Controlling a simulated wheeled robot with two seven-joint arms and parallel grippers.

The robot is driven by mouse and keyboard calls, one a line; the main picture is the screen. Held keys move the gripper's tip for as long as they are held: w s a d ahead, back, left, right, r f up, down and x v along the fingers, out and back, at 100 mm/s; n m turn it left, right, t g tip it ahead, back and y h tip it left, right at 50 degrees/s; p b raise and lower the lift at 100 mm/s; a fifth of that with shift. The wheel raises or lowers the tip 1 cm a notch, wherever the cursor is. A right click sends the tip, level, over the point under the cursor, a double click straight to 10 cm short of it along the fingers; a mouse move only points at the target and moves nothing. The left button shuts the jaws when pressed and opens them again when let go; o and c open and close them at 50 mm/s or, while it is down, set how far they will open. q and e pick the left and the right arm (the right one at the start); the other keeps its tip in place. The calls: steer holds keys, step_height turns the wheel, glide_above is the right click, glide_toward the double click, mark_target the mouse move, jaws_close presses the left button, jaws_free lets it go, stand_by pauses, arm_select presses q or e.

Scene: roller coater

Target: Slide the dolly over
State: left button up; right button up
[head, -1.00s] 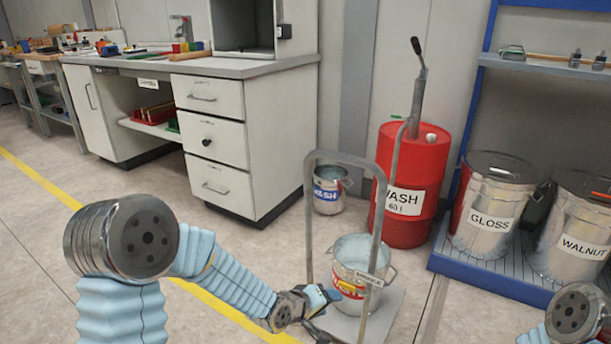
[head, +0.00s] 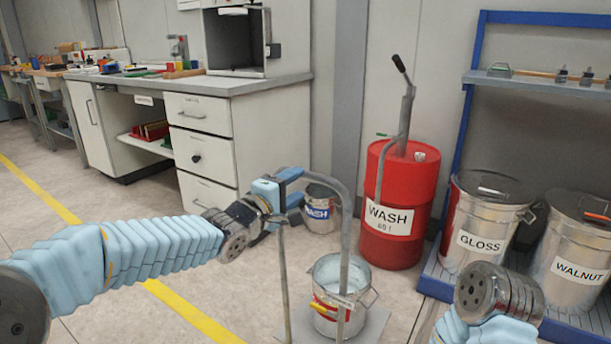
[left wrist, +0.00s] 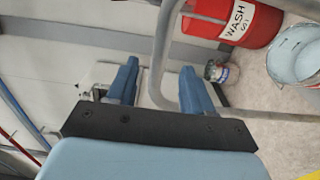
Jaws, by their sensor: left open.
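The dolly has a grey hooped handle (head: 347,235) and a flat grey base (head: 372,330). An open metal bucket (head: 326,275) with a red and yellow label stands on the base. My left gripper (head: 291,187) is open at the top left of the handle hoop. In the left wrist view the bent handle tube (left wrist: 158,75) shows between the two blue fingers of my left gripper (left wrist: 158,68); the jaws are not closed on it. The gripper hides part of the hoop's top. Part of my right arm shows at lower right, but its gripper is out of view.
GLOSS (head: 483,225) and WALNUT (head: 580,255) cans stand on a blue rack at right. A drawer bench (head: 225,135) is behind left. Floor is open left of the dolly.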

mark_target(307, 176)
arm_select(q)
steer(key=p+x, duration=0.1)
steer(key=x, duration=0.4)
steer(key=shift+w+d+r+p, duration=0.15)
steer(key=shift+w+p, duration=0.1)
steer(key=shift+p, duration=0.15)
steer(key=shift+w+d, duration=0.35)
steer(key=shift+w, duration=0.2)
steer(key=shift+f, duration=0.2)
arm_select(e)
steer(key=r, duration=0.1)
steer(key=a+r, duration=0.1)
steer(key=shift+s+r, duration=0.2)
steer(key=shift+r, duration=0.2)
arm_select(q)
jaws_close()
